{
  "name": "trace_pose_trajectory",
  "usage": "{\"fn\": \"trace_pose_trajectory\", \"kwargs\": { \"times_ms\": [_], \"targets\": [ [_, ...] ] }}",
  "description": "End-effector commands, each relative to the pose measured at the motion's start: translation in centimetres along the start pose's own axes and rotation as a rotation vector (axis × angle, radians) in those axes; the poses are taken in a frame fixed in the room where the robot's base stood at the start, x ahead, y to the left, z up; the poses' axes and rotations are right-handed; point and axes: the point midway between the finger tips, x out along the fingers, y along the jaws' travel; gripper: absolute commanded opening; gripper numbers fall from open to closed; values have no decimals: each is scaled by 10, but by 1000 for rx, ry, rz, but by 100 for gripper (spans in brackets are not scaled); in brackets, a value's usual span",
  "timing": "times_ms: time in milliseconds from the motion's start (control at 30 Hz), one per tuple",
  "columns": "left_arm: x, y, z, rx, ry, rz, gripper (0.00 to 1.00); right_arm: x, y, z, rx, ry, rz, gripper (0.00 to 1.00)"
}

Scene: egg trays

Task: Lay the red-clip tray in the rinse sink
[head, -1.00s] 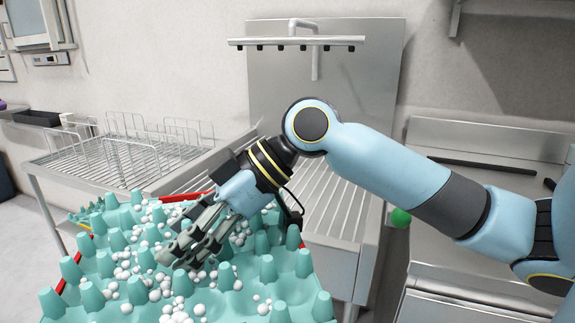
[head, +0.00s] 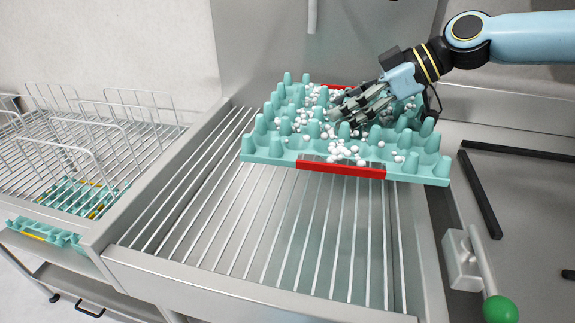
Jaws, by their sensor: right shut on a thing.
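The red-clip tray (head: 262,155) is teal with rows of pegs, a red clip (head: 341,170) on its near edge and another red strip at its far edge. Many small white balls lie on it. It is over the back right of the rinse sink (head: 270,225), above the sink's metal bars; I cannot tell whether it touches them. My right gripper (head: 345,112) comes in from the upper right and is shut on the tray among its pegs. The fingertips are partly hidden by pegs and balls. My left gripper is not in view.
A wire rack (head: 90,125) stands left of the sink, with teal trays with yellow clips (head: 75,197) beneath it. Right of the sink is a lever with a green knob (head: 501,309) and a counter with black bars (head: 480,192). The sink's front bars are clear.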

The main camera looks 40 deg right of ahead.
Motion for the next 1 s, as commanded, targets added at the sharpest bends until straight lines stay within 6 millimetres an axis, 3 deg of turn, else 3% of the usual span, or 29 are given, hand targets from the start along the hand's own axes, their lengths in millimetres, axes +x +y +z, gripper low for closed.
{"fn": "trace_pose_trajectory", "kwargs": {
  "times_ms": [133, 233, 367, 533, 700, 867, 1000],
  "targets": [
    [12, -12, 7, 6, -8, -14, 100, 7, 8, 0, 14, 9, 13, 12],
    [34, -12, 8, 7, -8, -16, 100, 28, 3, 1, 13, 12, 16, 12],
    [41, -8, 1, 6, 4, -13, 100, 52, -5, -5, 18, 15, 15, 12],
    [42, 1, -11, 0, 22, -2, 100, 83, -16, -10, 20, 12, 14, 12],
    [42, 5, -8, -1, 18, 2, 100, 111, -24, -13, 19, 8, 14, 12],
    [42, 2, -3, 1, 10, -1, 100, 123, -28, -13, 16, 4, 15, 12],
    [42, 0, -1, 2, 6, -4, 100, 135, -29, 1, 20, 1, 13, 12]
  ]
}}
